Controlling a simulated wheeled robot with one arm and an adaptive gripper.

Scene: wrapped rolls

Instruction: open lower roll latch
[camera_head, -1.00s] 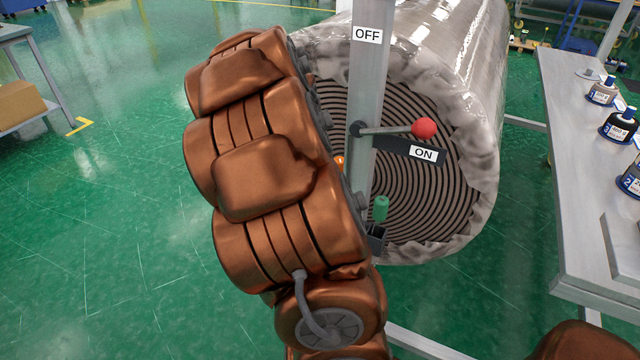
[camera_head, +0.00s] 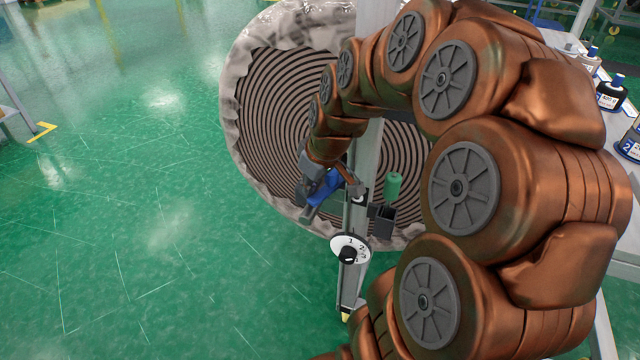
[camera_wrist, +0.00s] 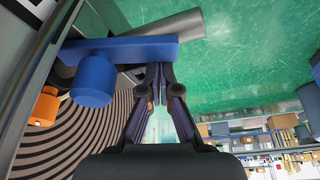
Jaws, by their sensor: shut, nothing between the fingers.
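A blue latch bar (camera_wrist: 118,50) with a round blue knob (camera_wrist: 93,82) and a grey cylinder (camera_wrist: 185,28) crosses the upper left of the wrist view. I take it to be the lower roll latch. Blue also shows in the head view (camera_head: 325,188), beside the metal post (camera_head: 353,228) and in front of the roll (camera_head: 270,100). My gripper (camera_wrist: 159,70) is shut and empty. Its fingertips are at the bar's lower edge, near its right part; I cannot tell whether they touch. In the head view my arm's end is at the blue part, and details there are small.
An orange knob (camera_wrist: 45,106) sits left of the blue knob. A green-handled tool (camera_head: 393,186) stands in a dark holder (camera_head: 383,220) right of the post. A white numbered dial (camera_head: 350,249) is lower on the post. Green floor is free at left.

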